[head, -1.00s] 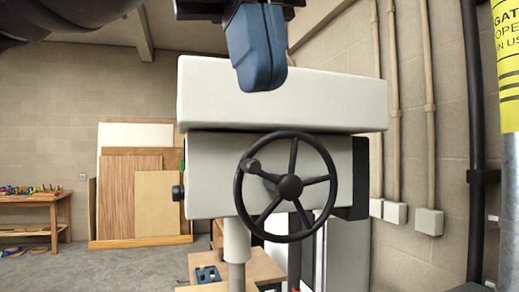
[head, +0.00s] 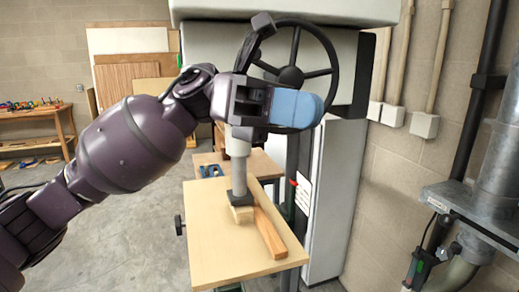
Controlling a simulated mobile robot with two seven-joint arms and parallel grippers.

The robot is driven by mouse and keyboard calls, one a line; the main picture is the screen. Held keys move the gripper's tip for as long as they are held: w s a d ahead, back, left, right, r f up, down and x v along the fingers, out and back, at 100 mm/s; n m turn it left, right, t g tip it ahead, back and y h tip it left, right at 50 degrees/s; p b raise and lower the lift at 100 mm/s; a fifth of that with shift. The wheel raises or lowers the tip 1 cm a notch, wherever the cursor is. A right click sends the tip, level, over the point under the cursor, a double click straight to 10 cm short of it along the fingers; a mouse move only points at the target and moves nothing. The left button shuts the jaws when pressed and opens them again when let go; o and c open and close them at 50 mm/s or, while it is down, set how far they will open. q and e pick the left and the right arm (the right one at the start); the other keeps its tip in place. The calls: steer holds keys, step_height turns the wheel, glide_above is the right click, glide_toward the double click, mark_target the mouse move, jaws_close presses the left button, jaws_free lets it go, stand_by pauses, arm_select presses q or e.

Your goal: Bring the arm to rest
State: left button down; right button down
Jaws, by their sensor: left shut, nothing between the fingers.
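My left arm comes in from the left, and its gripper (head: 310,108) points right with its blue fingers shut and empty. The gripper overlaps the lower rim of the black handwheel (head: 329,52) on the machine; I cannot tell whether they touch. My right gripper is not in view. Below, a wooden table board (head: 215,240) holds a long brown wood strip (head: 269,233). A grey post (head: 239,180) comes down beside it, with a small pale block (head: 240,214) at its foot.
The pale machine body (head: 338,190) stands behind the wheel. Grey pipes and ducting (head: 470,205) run along the right wall. A workbench (head: 40,130) with small coloured items and leaning wood panels (head: 127,75) stand at the back left. The floor at left is open.

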arm_select(q)
steer(key=w+a+f+m+t, duration=0.4)
steer(key=a+f+m+t, duration=0.2)
steer(key=f+m+t, duration=0.4)
steer(key=w+a+f+m+t, duration=0.5)
steer(key=f+m+t, duration=0.4)
steer(key=f+t, duration=0.2)
steer(key=w+a+f+m+t, duration=0.4)
steer(key=a+f+m+t, duration=0.2)
steer(key=f+m+t, duration=0.4)
steer(key=s+a+f+n+g+y, duration=0.1)
steer(key=s+a+f+n+y, duration=0.3)
steer(key=f, duration=0.4)
steer(key=s+a+f+n+g+y, duration=0.1)
steer(key=s+a+f+n+y, duration=0.1)
steer(key=a+f+n+y, duration=0.4)
steer(key=s+a+f+n+g+y, duration=0.2)
steer(key=s+f+g, duration=0.1)
steer(key=s+f, duration=0.4)
steer(key=s+a+f+n+g+y, duration=0.1)
steer(key=s+a+f+n+g, duration=0.1)
steer(key=s+f, duration=0.6)
steer(key=shift+s+a+f+n+g+y, duration=0.25)
steer(key=shift+a+f+n+g+y, duration=0.25)
steer(key=shift+f+n, duration=0.35)
steer(key=c, duration=1.8)
jaws_free()
